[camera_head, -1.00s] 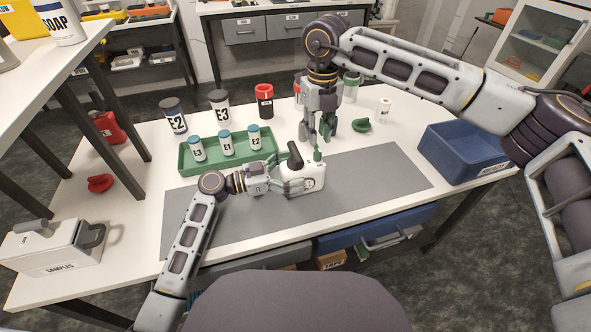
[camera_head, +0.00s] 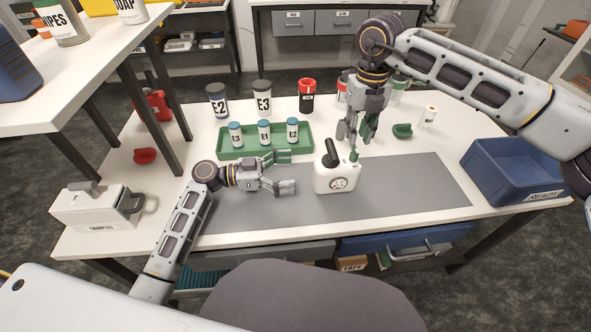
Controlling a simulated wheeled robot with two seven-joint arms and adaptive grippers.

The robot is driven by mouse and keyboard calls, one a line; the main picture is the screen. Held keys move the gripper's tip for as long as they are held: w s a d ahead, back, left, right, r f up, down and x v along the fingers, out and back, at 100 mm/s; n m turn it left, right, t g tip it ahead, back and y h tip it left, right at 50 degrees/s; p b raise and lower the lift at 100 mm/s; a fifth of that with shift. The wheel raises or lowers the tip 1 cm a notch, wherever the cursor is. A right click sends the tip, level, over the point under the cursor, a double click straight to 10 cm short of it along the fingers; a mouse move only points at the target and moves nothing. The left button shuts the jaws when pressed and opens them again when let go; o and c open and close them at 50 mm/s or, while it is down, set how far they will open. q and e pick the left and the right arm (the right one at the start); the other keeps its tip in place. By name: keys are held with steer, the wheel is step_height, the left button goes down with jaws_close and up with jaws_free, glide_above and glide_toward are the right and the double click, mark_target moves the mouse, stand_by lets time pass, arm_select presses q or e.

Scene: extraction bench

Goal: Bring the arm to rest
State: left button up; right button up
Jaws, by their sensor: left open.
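My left gripper (camera_head: 287,172) is open and empty over the grey mat (camera_head: 420,185). Its fingers point right, toward a white jug (camera_head: 336,180) with a dark handle and a green spout (camera_head: 354,157), with a gap between. The jug stands upright on the mat. My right gripper (camera_head: 351,138) points down just behind and above the jug, close to the spout. Its fingertips overlap the spout's area in the picture, so I cannot tell whether they touch it or are shut.
A green tray (camera_head: 228,155) with several small vials lies behind my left gripper. A blue bin (camera_head: 520,172) is at right, a white samples box (camera_head: 95,209) at left. The mat's right half is clear.

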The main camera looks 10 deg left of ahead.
arm_select(q)
steer(key=shift+r, duration=0.1)
arm_select(e)
steer(key=shift+r, duration=0.1)
stand_by(0.5)
arm_select(q)
step_height(320, 180, up, 9)
steer(key=p, duration=0.9)
arm_select(e)
step_height(320, 180, up, 9)
arm_select(q)
steer(key=shift+r+p, duration=0.4)
steer(key=shift+p, duration=0.1)
arm_select(e)
steer(key=shift+r, duration=0.35)
